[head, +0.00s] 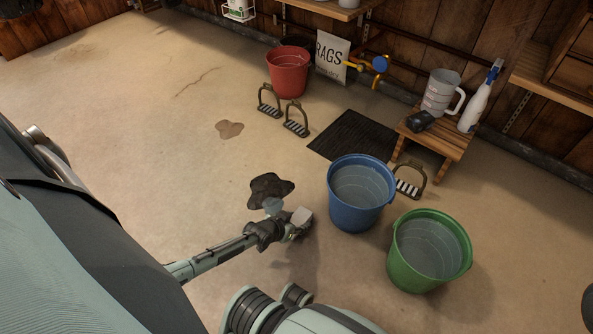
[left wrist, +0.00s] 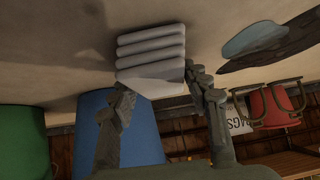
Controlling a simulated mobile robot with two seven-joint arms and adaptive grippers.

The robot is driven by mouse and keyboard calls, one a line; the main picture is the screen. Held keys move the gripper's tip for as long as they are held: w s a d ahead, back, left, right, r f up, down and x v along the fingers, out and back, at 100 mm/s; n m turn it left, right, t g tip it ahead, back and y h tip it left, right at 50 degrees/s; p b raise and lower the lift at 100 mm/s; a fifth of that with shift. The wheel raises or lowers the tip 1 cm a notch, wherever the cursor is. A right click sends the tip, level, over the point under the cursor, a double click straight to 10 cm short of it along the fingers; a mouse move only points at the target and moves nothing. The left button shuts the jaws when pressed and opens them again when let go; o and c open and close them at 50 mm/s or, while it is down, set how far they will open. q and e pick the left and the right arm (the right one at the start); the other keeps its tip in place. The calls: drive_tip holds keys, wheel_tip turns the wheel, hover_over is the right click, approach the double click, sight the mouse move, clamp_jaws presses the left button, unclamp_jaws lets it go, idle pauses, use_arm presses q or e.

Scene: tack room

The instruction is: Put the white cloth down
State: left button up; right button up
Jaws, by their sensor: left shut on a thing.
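The white cloth (head: 301,216) is a small folded pad held at the tip of my left gripper (head: 288,230). In the left wrist view the cloth (left wrist: 151,58) shows stacked folds, and the fingers of the left gripper (left wrist: 158,92) are shut on its edge. In the head view the gripper is just left of the blue bucket (head: 361,195) and right of a dark stain (head: 268,187) on the floor. A blue-grey patch (head: 273,206) lies at the stain's near edge. I cannot tell the cloth's exact height above the floor. My right gripper is not in view.
A green bucket (head: 428,252) of water stands right of the blue one. A red bucket (head: 288,72), stirrups (head: 296,119), a dark mat (head: 349,136) and a low wooden stool (head: 437,139) with a jug and bottle are farther back. Floor at left is clear, except a brown puddle (head: 229,130).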

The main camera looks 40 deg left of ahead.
use_arm(q)
drive_tip(key=shift+f, duration=0.1)
drive_tip(key=o, duration=1.1)
drive_tip(key=shift+o, duration=0.2)
